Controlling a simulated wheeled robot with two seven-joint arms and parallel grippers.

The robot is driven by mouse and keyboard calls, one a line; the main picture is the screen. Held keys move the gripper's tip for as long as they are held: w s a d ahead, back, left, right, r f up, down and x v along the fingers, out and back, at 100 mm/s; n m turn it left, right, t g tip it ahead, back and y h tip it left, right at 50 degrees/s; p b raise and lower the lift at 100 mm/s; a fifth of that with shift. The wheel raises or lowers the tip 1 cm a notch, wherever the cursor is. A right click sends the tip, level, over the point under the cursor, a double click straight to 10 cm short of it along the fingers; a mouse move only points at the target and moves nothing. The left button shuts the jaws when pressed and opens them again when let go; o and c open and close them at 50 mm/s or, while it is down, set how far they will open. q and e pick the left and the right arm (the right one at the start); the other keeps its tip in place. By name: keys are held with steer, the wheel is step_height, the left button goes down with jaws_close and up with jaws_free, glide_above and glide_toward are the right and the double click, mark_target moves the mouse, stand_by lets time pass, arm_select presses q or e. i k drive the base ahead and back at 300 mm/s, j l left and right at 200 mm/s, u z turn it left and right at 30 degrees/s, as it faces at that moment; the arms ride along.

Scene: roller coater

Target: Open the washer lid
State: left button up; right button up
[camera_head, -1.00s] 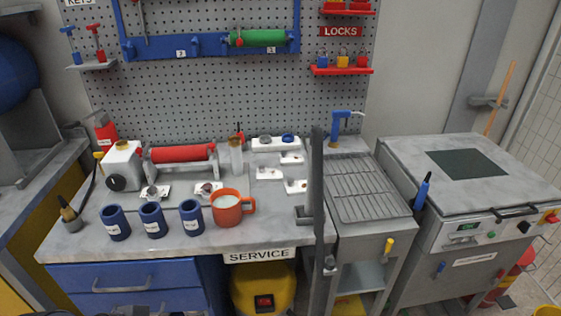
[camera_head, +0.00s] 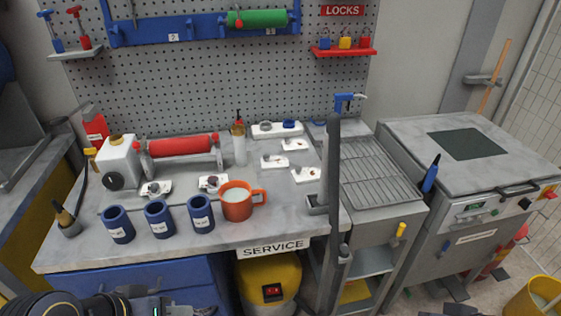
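A grey box-shaped machine (camera_head: 470,205), which I take to be the washer, stands at the right. Its flat lid (camera_head: 410,138) with a dark window lies shut on top. My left gripper (camera_head: 190,311) is low at the bottom left edge, in front of the blue drawers and mostly cut off. Dark parts, probably of my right gripper (camera_head: 460,309), show at the bottom edge below the machine. Both are well apart from the lid; their fingers cannot be made out.
A grated sink unit (camera_head: 380,180) with a blue tap stands left of the machine, beside a tall dark post (camera_head: 334,180). The service bench (camera_head: 290,222) holds blue cups, an orange mug (camera_head: 236,208) and a red roller. A yellow bucket (camera_head: 535,298) stands on the floor at right.

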mark_target(478, 155)
steer(key=i+l+z, duration=0.1)
steer(key=z, duration=1.4)
steer(key=i+l+u, duration=0.7)
steer(key=i+l, duration=0.1)
steer(key=l, duration=0.1)
